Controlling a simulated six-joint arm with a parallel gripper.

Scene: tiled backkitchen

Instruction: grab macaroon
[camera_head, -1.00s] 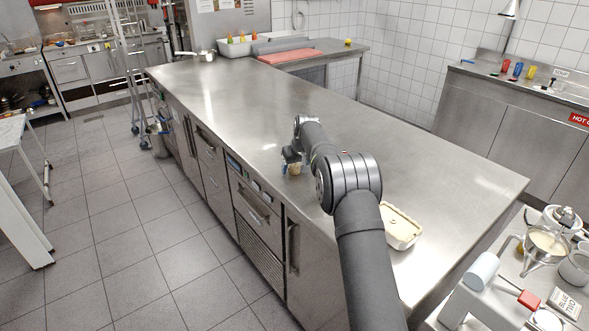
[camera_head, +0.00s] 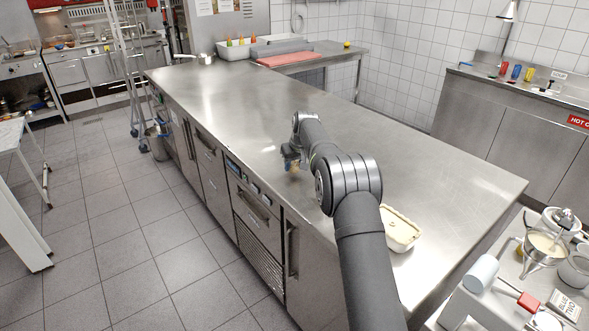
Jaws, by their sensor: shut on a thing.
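My gripper (camera_head: 291,163) is over the near left edge of the steel counter (camera_head: 230,100), in the middle of the picture. It is shut on a small tan thing, which looks like the macaroon (camera_head: 294,168). The macaroon is tiny in this view and partly hidden by the gripper. It appears a little above the counter top, but the gap is hard to judge.
A cream rectangular tub (camera_head: 401,229) stands on the counter to the right of my arm, close to the near end. The counter's far part is mostly clear, with a small pot (camera_head: 206,58) at its far left end. A side table with a mixing bowl (camera_head: 545,245) is at the lower right.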

